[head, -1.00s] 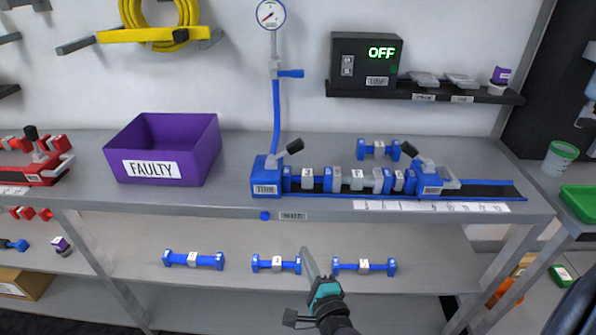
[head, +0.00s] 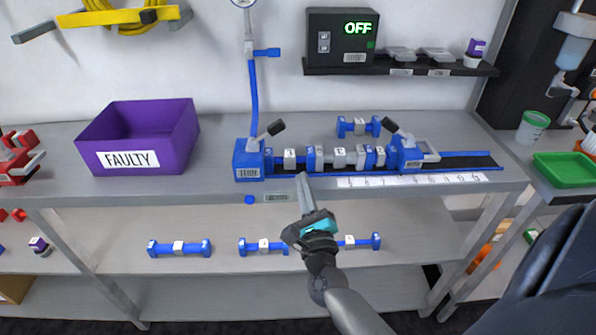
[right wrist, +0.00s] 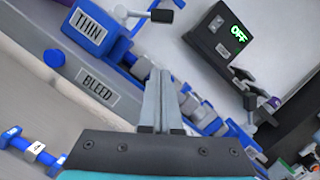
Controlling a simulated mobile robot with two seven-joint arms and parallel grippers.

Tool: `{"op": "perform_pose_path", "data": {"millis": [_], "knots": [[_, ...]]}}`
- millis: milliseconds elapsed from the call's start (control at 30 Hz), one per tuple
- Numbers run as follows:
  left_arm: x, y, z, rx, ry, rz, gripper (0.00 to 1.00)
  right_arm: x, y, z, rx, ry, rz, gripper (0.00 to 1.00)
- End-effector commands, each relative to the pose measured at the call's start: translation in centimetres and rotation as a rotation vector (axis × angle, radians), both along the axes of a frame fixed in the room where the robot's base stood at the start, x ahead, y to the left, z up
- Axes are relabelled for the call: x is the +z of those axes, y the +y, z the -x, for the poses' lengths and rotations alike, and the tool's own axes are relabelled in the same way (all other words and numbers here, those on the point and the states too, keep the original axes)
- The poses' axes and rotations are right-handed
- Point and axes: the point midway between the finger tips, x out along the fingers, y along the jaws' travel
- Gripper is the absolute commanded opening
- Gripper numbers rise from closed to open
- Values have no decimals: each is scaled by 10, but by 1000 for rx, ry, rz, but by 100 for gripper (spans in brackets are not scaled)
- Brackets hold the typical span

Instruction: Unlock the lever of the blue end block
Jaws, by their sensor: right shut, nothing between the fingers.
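A blue end block (head: 248,160) stands at the left end of the blue rail, with a black-handled lever (head: 270,129) tilted up to the right. A second blue block (head: 407,158) stands at the right end of the row, with a black lever (head: 391,125) tilted up to the left. The left block, labelled THIN, also shows in the right wrist view (right wrist: 95,30). My right gripper (head: 302,180) is shut and empty, its fingertips in front of the rail near the bench's front edge, apart from both levers. My left gripper is out of view.
Blue and grey pieces (head: 338,157) sit in a row between the blocks. A blue dumbbell-shaped piece (head: 358,126) lies behind them. A purple FAULTY bin (head: 137,137) stands left. A dark box (head: 341,37) reading OFF is above. Several blue pieces lie on the lower shelf (head: 215,270).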

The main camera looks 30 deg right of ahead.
Motion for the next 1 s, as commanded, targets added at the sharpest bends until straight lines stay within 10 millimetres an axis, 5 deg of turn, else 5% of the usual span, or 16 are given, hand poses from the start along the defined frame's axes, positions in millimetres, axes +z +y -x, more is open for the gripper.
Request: {"op": "perform_pose_path", "data": {"millis": [500, 700, 1000], "knots": [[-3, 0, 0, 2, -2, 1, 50, 18, -35, -80, 0, -1, 1, 0], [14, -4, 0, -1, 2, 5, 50, 44, -19, -86, -1, -1, -2, 0], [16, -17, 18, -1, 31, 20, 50, 50, -13, -89, 0, 1, 2, 0]]}}
